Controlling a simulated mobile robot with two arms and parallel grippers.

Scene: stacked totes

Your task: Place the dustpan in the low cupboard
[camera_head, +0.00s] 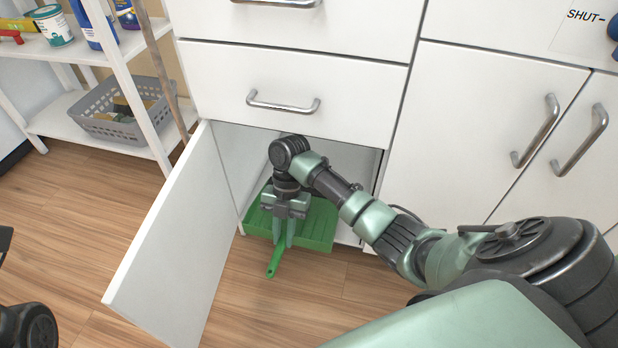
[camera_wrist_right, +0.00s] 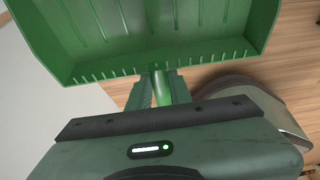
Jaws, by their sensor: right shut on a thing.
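The green dustpan (camera_head: 318,222) is at the opening of the low cupboard (camera_head: 228,150), its ridged pan partly between the side walls. Its handle (camera_head: 274,263) sticks out toward me, over the wood floor. My right gripper (camera_head: 283,238) is shut on the handle, reaching down in front of the opening. In the right wrist view the dustpan (camera_wrist_right: 155,30) fills the top, and the handle sits between the fingers of my right gripper (camera_wrist_right: 160,88). I cannot tell whether the pan touches the cupboard floor.
The cupboard door (camera_head: 170,240) stands wide open on the left. A closed drawer (camera_head: 290,90) is right above the opening. Closed doors (camera_head: 480,120) are on the right. A white shelf with a grey basket (camera_head: 115,115) is at the left. The wood floor (camera_head: 70,215) there is clear.

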